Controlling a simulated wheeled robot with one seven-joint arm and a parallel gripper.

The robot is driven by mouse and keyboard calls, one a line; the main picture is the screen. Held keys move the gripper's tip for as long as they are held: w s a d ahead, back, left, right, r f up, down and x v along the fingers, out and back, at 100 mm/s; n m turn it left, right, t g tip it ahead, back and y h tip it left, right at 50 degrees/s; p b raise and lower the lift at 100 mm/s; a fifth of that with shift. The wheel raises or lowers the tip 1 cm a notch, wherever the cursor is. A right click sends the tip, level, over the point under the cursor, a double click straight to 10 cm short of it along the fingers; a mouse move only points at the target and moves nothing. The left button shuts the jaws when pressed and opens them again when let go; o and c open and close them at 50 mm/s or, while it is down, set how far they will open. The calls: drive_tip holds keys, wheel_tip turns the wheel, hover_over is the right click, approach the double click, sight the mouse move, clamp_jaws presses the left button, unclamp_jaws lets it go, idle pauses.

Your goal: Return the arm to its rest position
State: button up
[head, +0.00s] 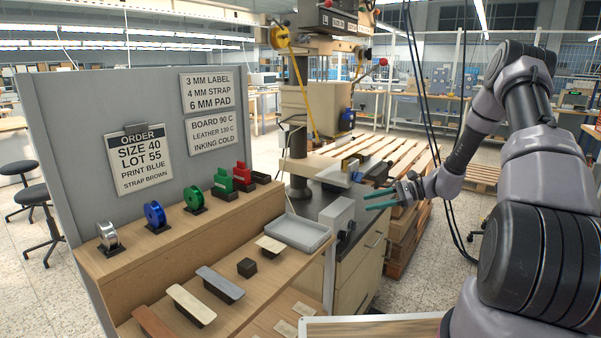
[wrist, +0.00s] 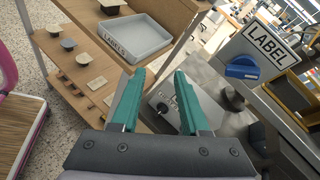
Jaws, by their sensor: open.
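My gripper (head: 379,199) is raised in free air right of the shelf unit, near the front of the foil stamping press (head: 299,110). Its two green fingers are apart, with nothing between them. My arm reaches in from the right side of the head view, bent at the elbow. The fingers appear clear of the box and the bench.
The tray reads "LABELS" in the wrist view. A wooden pallet stack (head: 400,225) stands behind my gripper. Black cables hang nearby.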

drive_tip(key=s+a+r+n+h, duration=0.1)
drive_tip(key=s+r+n+h, duration=0.1)
drive_tip(key=s+r, duration=0.45)
drive_tip(key=s+a+r+n+g+h, duration=0.1)
drive_tip(key=s+r+n+h, duration=0.2)
drive_tip(key=r, duration=0.6)
drive_tip(key=s+a+r+n+h, duration=0.15)
drive_tip(key=s+r, duration=0.25)
drive_tip(key=r, duration=0.4)
drive_tip(key=s+d+r+n+t+h, duration=0.1)
drive_tip(key=s+r+n+t+h, duration=0.1)
drive_tip(key=s+r, duration=0.3)
drive_tip(key=s+d+r+n+t+h, duration=0.2)
drive_tip(key=s+r, duration=0.4)
drive_tip(key=s, duration=0.7)
drive_tip(key=shift+s+d+n+t+h, duration=0.3)
drive_tip(key=shift+n+t+h, duration=0.15)
drive_tip(key=shift+t+h, duration=0.3)
drive_tip(key=shift+w, duration=0.1)
